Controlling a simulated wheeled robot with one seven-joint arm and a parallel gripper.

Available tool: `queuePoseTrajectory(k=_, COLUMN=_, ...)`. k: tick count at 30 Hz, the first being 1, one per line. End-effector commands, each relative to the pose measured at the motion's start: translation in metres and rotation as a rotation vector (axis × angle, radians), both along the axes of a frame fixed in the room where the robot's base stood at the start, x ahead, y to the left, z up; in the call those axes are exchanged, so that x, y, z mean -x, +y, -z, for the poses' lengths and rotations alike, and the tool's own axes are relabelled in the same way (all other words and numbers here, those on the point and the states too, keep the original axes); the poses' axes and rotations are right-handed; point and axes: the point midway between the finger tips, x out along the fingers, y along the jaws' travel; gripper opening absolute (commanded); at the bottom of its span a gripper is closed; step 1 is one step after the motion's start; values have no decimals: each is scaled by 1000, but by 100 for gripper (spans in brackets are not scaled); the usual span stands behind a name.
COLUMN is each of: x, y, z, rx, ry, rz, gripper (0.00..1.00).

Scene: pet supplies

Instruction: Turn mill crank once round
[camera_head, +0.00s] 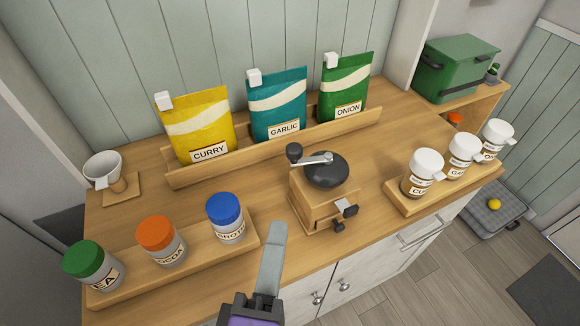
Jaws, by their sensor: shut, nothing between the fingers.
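The mill (322,202) is a wooden box with a dark round top, standing on the wooden counter in the middle of the view. Its silver crank (316,159) lies across the top and points left, ending in a black knob (293,152). Small dark fittings show on the mill's front right side. My gripper (274,236) reaches up from the bottom edge, left of and nearer than the mill. It is shut and empty, its grey fingers together. It appears apart from the crank and knob.
Left of my gripper, a rack (180,267) holds jars with green, orange and blue lids. Behind the mill, a wooden rack (275,147) holds yellow, teal and green pouches. White-topped shakers (427,163) stand on a tray at right. A white cup (103,168) is at far left.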

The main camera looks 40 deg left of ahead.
Motion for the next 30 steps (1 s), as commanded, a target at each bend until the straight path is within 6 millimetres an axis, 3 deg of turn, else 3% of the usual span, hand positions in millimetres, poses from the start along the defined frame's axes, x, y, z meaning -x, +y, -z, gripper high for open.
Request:
queuePoseTrajectory(k=15, x=-80, y=55, z=-3, rx=-3, ry=3, rz=1, gripper=0)
queuePoseTrajectory(k=22, x=-98, y=67, z=-1, rx=-2, ry=1, rz=0, gripper=0)
queuePoseTrajectory(k=30, x=-101, y=69, z=0, rx=-2, ry=3, rz=0, gripper=0)
